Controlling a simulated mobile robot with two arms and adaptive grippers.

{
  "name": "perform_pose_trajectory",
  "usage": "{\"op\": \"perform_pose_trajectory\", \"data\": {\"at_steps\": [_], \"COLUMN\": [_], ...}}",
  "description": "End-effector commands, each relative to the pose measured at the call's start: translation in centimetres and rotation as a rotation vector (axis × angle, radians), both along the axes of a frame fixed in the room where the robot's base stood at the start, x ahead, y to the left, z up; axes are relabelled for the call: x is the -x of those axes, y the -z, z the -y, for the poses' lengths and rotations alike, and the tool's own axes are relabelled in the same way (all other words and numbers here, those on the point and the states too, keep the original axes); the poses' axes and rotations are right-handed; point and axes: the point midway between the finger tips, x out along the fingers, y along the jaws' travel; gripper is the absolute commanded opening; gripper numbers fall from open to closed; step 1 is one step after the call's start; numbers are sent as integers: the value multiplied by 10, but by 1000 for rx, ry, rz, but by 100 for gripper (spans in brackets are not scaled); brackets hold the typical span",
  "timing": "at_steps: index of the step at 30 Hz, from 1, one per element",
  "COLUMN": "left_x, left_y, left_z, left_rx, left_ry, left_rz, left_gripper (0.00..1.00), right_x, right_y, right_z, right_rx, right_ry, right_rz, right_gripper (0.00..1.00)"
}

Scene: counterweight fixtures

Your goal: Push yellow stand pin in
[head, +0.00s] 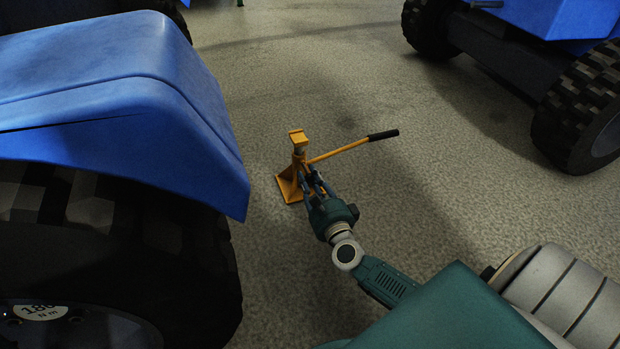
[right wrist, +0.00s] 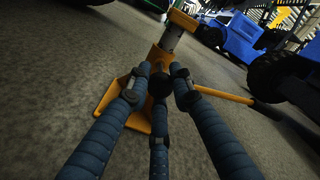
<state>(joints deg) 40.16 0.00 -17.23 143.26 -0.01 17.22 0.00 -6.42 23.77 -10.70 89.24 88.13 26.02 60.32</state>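The yellow stand (head: 299,140) is upright on the floor near the middle of the head view, with a splayed base and a long handle. In the right wrist view the stand (right wrist: 172,40) is straight ahead. My right gripper (head: 312,178) is at the near side of the stand, in front of its lower body. In the right wrist view its three blue fingers (right wrist: 160,76) converge close together against the stand's outline. I cannot tell whether they touch it or grip anything. The pin cannot be made out clearly behind the fingertips. My left gripper is not in view.
A blue vehicle fender (head: 120,90) and large black tyre (head: 110,240) fill the left. Another blue vehicle (head: 520,50) stands at the upper right. The stand's handle (head: 345,150) with its black grip reaches right. Speckled floor (head: 470,180) is clear right of the stand.

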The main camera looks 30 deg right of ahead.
Motion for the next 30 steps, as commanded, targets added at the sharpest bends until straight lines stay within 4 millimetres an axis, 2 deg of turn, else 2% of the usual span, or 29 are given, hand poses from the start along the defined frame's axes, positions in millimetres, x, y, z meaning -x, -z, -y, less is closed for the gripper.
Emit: {"op": "perform_pose_trajectory", "data": {"at_steps": [5, 12, 21, 22, 24, 30], "left_x": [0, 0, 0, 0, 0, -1], "left_y": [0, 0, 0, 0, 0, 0], "left_z": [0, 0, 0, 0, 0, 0], "left_rx": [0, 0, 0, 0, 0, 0], "left_ry": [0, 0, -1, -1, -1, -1], "left_rz": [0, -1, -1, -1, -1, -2], "left_gripper": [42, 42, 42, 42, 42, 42], "right_x": [-2, -35, -37, -37, -37, -37], "right_y": [0, 1, 1, 1, 1, 0], "right_z": [1, 8, 9, 9, 9, 9], "right_rx": [0, -1, 0, 0, 0, 0], "right_ry": [0, 0, -1, -1, -1, -1], "right_rz": [0, -1, -1, -1, -1, -1], "right_gripper": [0, 0, 0, 25, 39, 41]}}
